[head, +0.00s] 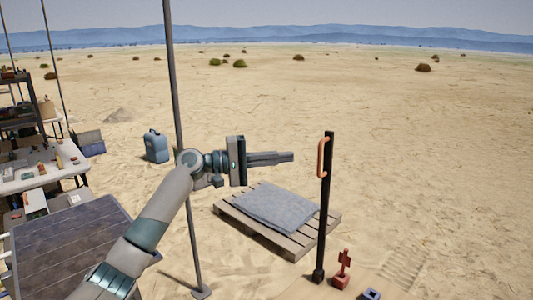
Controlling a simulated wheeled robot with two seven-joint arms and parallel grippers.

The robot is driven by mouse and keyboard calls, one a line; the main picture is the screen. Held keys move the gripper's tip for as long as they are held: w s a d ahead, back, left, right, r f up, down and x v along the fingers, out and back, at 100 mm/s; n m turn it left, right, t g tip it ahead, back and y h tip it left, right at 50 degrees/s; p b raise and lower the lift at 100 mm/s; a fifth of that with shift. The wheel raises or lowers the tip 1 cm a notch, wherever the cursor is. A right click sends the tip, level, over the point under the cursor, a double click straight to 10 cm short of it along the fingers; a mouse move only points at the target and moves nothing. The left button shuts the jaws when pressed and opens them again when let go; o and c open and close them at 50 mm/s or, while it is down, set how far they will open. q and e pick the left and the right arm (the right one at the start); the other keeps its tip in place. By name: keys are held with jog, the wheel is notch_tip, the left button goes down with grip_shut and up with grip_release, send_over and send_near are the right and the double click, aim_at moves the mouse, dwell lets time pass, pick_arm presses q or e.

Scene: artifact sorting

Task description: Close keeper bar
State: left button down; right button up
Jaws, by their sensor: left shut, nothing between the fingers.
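A dark upright bar (323,215) stands at right of centre, with an orange handle (321,158) on the left side of its upper part. It looks like the keeper bar; what it closes against cannot be told from this view. My left gripper (291,157) reaches in from the left, with its fingers level and pointing right at about the handle's height. The fingers are shut and empty, and a gap shows between their tips and the handle. My right gripper is out of view.
A wooden pallet (303,240) with a grey padded sheet (277,207) lies behind the bar. A thin pole (172,80) stands behind my arm. A white table (40,182) is at left.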

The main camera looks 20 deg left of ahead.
pick_arm(q)
jog(key=d+p, duration=0.1)
jog(key=d, duration=0.1)
jog(key=d+p, duration=0.1)
jog(key=d, duration=0.1)
jog(key=d+p, duration=0.1)
jog(key=shift+w+d, duration=0.35)
jog(key=shift+d, duration=0.05)
